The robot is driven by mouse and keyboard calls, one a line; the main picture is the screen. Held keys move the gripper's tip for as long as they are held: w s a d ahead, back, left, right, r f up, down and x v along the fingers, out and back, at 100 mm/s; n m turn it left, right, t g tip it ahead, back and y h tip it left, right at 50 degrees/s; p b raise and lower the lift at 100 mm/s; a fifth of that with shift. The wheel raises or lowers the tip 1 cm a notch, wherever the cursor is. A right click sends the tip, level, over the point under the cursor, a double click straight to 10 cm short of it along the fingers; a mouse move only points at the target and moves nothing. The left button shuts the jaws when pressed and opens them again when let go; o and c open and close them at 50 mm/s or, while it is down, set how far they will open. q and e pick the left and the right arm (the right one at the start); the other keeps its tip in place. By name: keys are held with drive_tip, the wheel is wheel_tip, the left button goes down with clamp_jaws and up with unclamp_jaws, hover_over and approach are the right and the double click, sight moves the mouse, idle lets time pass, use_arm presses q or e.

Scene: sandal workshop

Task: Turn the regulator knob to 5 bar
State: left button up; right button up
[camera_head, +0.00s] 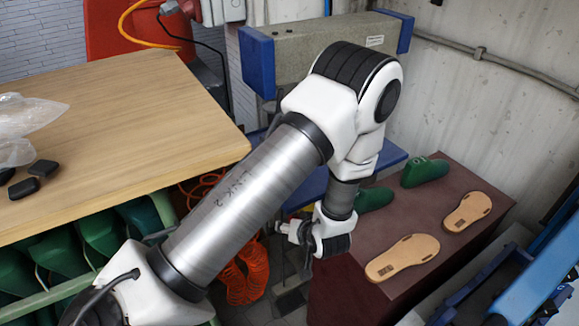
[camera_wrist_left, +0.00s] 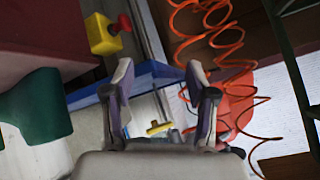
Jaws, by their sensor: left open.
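My left gripper (camera_wrist_left: 159,75) shows in the left wrist view with its two fingers apart and nothing between the tips. A small yellow T-shaped part (camera_wrist_left: 157,128) shows beyond the gap, low between the fingers; I cannot tell whether it belongs to the regulator. A yellow box with a red button (camera_wrist_left: 104,36) is up and left of the left finger. In the head view my left arm comes in from the lower left and its wrist hangs beside the dark red bench; its fingers are hard to make out. No knob or pressure scale can be read. My right gripper is not in view.
Red coiled hose (camera_wrist_left: 208,42) hangs right of my gripper in the wrist view. The wooden table (camera_head: 110,140) is at left. The dark red bench (camera_head: 455,255) holds tan soles (camera_head: 402,257) and green shoe lasts (camera_head: 425,172). A blue frame (camera_head: 540,275) stands at right.

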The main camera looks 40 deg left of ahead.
use_arm(q)
drive_tip(key=s+d+f+m+h+b, duration=0.1)
drive_tip(key=s+d+f+b, duration=0.1)
drive_tip(key=f, duration=0.3)
drive_tip(key=s+d+f+m+h+b, duration=0.1)
drive_tip(key=s+d+f+m, duration=0.1)
drive_tip(key=f, duration=0.3)
drive_tip(key=shift+s+f+m+h+b, duration=0.3)
drive_tip(key=shift+s+f+h+b, duration=0.1)
drive_tip(key=shift+s, duration=0.3)
